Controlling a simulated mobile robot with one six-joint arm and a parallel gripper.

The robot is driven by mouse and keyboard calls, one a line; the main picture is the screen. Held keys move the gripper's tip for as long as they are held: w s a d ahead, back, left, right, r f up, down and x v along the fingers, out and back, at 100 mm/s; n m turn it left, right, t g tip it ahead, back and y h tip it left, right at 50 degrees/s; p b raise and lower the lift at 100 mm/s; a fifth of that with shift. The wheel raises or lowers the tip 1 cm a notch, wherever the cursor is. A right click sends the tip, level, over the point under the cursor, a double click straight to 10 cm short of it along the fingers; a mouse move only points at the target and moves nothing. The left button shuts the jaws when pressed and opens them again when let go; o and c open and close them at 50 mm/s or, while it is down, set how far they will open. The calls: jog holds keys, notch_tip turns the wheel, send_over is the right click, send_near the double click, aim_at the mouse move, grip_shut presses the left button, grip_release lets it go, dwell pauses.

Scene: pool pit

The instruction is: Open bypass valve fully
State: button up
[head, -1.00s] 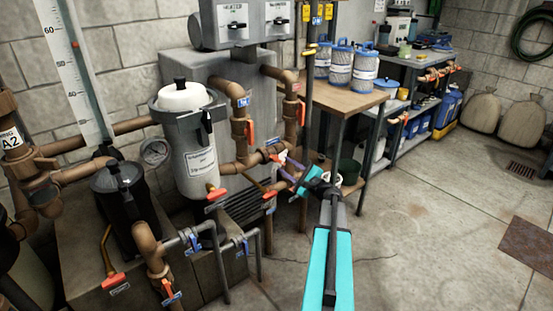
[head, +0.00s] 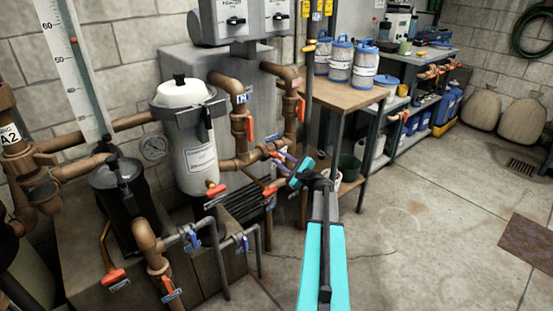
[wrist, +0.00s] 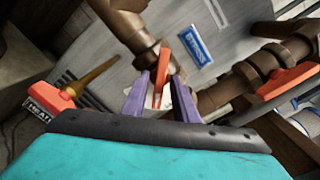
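An orange-red lever handle (wrist: 163,66) with a blue label (wrist: 195,45) beside it shows in the wrist view; the label is too blurred to read surely. It appears to be the bypass valve's lever. My gripper (wrist: 160,92) has two purple fingers, one on each side of this lever, with narrow gaps visible between lever and fingers. It looks open around the lever. In the head view my gripper (head: 284,158) reaches into the brown pipework right of the white-lidded filter; the lever there is partly hidden by fingers and pipes.
Another orange lever (wrist: 290,79) sits on the pipe at right in the wrist view, and a red handle with a tag (wrist: 58,98) at left. The filter housing (head: 195,150) and grey heater cabinet (head: 185,68) stand close by.

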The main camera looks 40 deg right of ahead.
jog(key=shift+a+f+n+b, duration=0.1)
jog(key=shift+f+n+b, duration=0.2)
jog(key=shift+b, duration=0.5)
jog(key=n+b, duration=0.1)
jog(key=b, duration=0.1)
jog(key=shift+b, duration=0.3)
jog(key=n+b, duration=0.2)
jog(key=b, duration=0.2)
jog(key=shift+n, duration=0.3)
jog(key=n+b, duration=0.4)
jog(key=b, duration=0.3)
jog(key=shift+b, duration=0.35)
jog(key=shift+r+n+b, duration=0.15)
jog(key=shift+n+b, duration=0.25)
jog(key=shift+n, duration=0.2)
jog(key=o, duration=0.8)
jog(key=shift+c, duration=0.2)
jog(key=shift+r, duration=0.1)
